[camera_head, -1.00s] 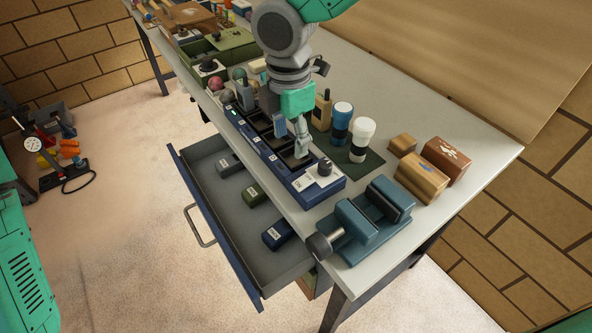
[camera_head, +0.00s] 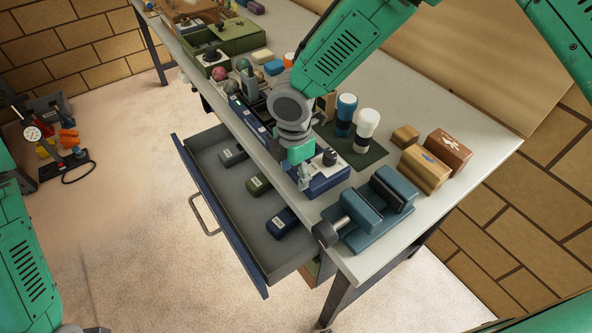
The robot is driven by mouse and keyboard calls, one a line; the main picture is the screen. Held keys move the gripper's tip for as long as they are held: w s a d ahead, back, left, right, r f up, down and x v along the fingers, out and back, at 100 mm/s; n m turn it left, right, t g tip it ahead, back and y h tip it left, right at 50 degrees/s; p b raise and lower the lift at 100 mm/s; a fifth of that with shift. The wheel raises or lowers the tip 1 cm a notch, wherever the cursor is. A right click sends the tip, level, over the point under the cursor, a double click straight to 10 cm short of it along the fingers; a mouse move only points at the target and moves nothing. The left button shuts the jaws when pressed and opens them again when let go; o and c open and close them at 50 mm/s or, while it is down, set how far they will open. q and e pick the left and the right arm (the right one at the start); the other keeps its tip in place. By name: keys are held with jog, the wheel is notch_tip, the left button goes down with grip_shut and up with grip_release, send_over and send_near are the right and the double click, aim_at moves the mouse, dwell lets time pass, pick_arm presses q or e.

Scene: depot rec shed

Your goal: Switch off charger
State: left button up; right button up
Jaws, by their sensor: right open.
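The charger is a long blue strip (camera_head: 328,182) along the bench's front edge, with a small green light near its far end. A dark round knob (camera_head: 329,157) stands on its near end. My right gripper (camera_head: 304,180) points down at the charger's near end, just left of the knob, and is open with nothing seen in it. I cannot tell whether its fingertips touch the charger. My right wrist and forearm hide the charger's middle bays and part of the white plate by the knob.
A blue vise (camera_head: 372,215) stands close to the charger's near end. An open drawer (camera_head: 226,222) below holds grey, green and blue packs. Two lidded cups (camera_head: 366,130) stand on a dark mat behind. Wooden blocks (camera_head: 424,168) lie at right. The back right bench is clear.

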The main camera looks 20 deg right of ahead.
jog(key=shift+a, duration=0.1)
jog(key=shift+d, duration=0.2)
jog(key=shift+c, duration=0.5)
jog(key=shift+d, duration=0.85)
grip_shut()
jog(key=shift+d+f, duration=0.1)
jog(key=shift+d, duration=0.2)
jog(key=shift+a, duration=0.4)
jog(key=shift+r+g+y+p, duration=0.3)
jog(key=shift+y+p, duration=0.5)
jog(key=shift+p, duration=0.15)
jog(key=shift+d+y, duration=0.25)
jog(key=shift+y, duration=0.25)
jog(key=shift+w+d+f+g+y, duration=0.1)
jog(key=shift+d+g+y, duration=0.2)
jog(key=shift+y, duration=0.3)
pick_arm(q)
jog(key=shift+d+r, duration=0.3)
jog(key=shift+r, duration=0.2)
jog(key=shift+d+r, duration=0.25)
jog(key=shift+r, duration=0.25)
pick_arm(e)
jog(key=shift+a, duration=0.3)
